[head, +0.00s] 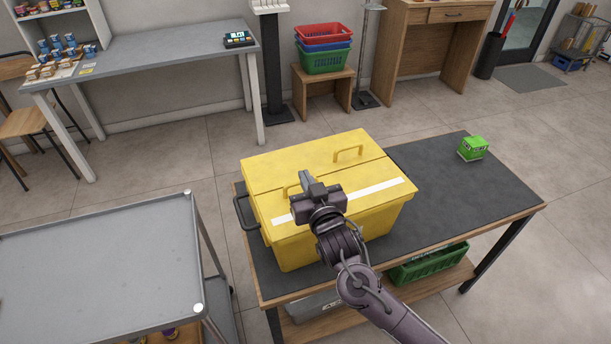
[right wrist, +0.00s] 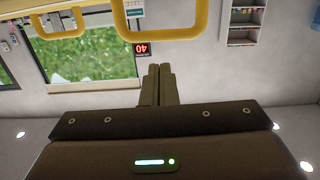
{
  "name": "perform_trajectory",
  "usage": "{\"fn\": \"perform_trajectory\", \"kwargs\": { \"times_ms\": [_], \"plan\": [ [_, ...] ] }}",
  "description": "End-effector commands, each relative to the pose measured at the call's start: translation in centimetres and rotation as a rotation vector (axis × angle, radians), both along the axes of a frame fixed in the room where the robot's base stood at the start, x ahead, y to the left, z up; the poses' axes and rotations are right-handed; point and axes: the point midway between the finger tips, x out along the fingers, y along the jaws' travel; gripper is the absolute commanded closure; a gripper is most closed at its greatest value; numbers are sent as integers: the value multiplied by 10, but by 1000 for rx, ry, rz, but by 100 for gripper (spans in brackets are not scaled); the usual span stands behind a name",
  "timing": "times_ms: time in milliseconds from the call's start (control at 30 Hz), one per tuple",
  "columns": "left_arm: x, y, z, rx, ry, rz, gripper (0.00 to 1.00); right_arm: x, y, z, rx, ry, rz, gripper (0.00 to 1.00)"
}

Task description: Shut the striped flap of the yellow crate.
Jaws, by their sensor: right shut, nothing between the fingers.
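The yellow crate (head: 350,224) stands on the dark-topped table. Its near flap, with a white stripe (head: 380,192), lies down over the near half, about level with the plain far flap (head: 290,161). I cannot tell whether a small gap is left under it. Each flap has a yellow handle; the near one is partly hidden by my gripper. My right gripper (head: 306,178) is over the striped flap, shut and empty, fingers pointing away; contact is unclear. Its fingers (right wrist: 158,84) show in the right wrist view, near a yellow handle (right wrist: 160,35). My left gripper is not in view.
A green box (head: 473,148) sits at the far right of the table (head: 440,185). Below are a green basket (head: 428,263) and a grey bin. A grey cart (head: 100,260) stands at the left. The tabletop right of the crate is mostly clear.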

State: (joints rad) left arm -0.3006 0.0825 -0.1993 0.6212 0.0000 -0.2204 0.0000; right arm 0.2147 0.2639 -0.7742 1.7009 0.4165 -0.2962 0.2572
Motion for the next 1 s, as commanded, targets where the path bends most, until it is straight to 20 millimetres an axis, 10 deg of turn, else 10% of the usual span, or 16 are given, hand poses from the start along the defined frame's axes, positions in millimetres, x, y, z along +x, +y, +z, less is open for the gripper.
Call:
{"fn": "perform_trajectory", "kwargs": {
  "times_ms": [1000],
  "plan": [
    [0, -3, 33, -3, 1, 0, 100, 18, 6, -21, -53, 158, -1, 100]
  ]
}}
